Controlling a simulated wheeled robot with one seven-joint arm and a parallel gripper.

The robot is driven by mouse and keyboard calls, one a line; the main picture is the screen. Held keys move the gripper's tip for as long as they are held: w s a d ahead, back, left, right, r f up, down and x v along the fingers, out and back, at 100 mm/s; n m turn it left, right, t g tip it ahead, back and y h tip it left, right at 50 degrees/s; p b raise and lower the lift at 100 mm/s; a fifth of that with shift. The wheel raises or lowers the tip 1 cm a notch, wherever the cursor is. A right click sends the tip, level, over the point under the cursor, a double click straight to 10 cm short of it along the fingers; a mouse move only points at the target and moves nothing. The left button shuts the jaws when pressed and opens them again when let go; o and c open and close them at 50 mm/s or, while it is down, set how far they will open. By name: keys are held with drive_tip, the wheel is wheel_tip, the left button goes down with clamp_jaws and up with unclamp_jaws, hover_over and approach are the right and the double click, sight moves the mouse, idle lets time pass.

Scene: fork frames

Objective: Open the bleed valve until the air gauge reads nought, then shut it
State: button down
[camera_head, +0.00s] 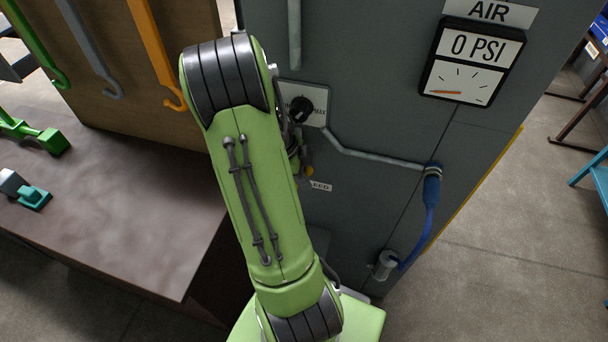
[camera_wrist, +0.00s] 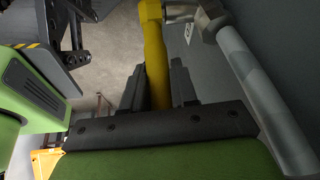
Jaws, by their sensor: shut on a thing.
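The air gauge (camera_head: 472,60) on the grey cabinet reads 0 PSI, and its orange needle points to the left end of the dial. The bleed valve's yellow handle (camera_wrist: 152,40) stands between the fingers of my gripper (camera_wrist: 157,78) in the wrist view, and my gripper is shut on it. The handle's upper end lies beside a metal fitting (camera_wrist: 212,22) on a grey pipe. In the head view only a small yellow tip (camera_head: 309,170) shows beside my arm, above a partly hidden label (camera_head: 320,186). My arm hides most of the valve there, so its open or shut position is unclear.
A black knob (camera_head: 301,109) on a white plate sits just above the valve area. A pipe (camera_head: 375,158) leads right to a blue hose (camera_head: 430,205). A workbench (camera_head: 120,215) with tools stands left. Open floor (camera_head: 500,240) lies right of the cabinet.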

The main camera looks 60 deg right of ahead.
drive_tip(key=s+f+m+t+y+b, duration=0.1)
drive_tip(key=s+f+t+b, duration=0.2)
drive_tip(key=f+t+b, duration=0.3)
drive_tip(key=shift+s+d+f+t+y+b, duration=0.3)
drive_tip(key=shift+t+y+b, duration=0.1)
drive_tip(key=shift+t+b, duration=2.45)
drive_tip(key=shift+a+t, duration=0.1)
drive_tip(key=shift+t, duration=0.25)
drive_tip(key=c, duration=1)
unclamp_jaws()
drive_tip(key=shift+o, duration=0.2)
drive_tip(key=p+v, duration=0.6)
drive_tip(key=v, duration=0.9)
drive_tip(key=shift+s+r+p, duration=0.2)
drive_tip(key=shift+r+p, duration=0.1)
